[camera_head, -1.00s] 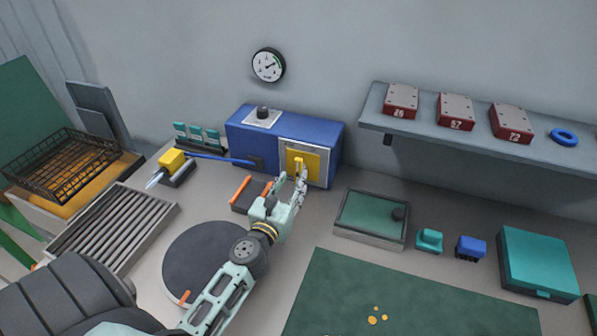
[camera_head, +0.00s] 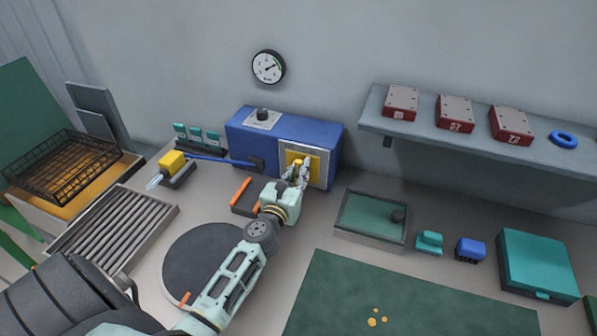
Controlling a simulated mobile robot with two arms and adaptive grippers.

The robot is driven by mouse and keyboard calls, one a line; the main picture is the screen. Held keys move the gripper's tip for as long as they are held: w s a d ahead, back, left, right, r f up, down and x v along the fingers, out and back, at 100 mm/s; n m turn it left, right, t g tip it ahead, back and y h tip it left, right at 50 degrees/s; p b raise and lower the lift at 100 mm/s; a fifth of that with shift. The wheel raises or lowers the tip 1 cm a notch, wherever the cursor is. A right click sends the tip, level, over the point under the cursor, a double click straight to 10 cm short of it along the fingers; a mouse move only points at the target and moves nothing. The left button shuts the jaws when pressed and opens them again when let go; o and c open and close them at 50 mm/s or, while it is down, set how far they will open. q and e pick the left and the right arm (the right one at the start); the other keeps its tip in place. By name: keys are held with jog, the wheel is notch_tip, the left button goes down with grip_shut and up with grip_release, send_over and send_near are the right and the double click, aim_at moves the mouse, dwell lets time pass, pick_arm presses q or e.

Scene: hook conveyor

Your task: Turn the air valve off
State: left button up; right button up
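The blue box (camera_head: 252,140) stands against the wall, with a black knob (camera_head: 263,113) on its top. On its front is a silver-framed yellow panel (camera_head: 317,164), which carried a yellow handle in the earlier frame. I take this handle to be the air valve. My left gripper (camera_head: 296,174) is right in front of the panel, its fingers at the handle and covering most of it. Whether the fingers touch or grip the handle is too small to tell. My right gripper is not in view.
A round gauge (camera_head: 268,67) hangs on the wall above. A yellow-ended tool (camera_head: 172,161) with a blue hose lies left of the box. A dark round disc (camera_head: 205,262) lies under my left arm. A framed green tray (camera_head: 372,214) stands to the right, below a shelf (camera_head: 470,136) with red blocks.

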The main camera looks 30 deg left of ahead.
pick_arm(q)
grip_shut()
jog(key=shift+m, duration=0.3)
jog(key=m+p, duration=0.1)
jog(key=m, duration=0.2)
jog(key=shift+d, duration=0.15)
jog(key=m, duration=0.5)
jog(key=shift+d+f, duration=0.15)
jog(key=shift+d, duration=0.05)
jog(key=m, duration=0.2)
jog(key=m+p, duration=0.1)
jog(key=m, duration=0.1)
jog(key=shift+w+d+f+m, duration=0.1)
jog(key=shift+f+m, duration=0.05)
jog(key=shift+m, duration=0.15)
jog(key=m, duration=0.3)
jog(key=m+p, duration=0.1)
jog(key=shift+f+m, duration=0.25)
jog(key=shift+m, duration=0.35)
jog(key=o, duration=0.6)
grip_release()
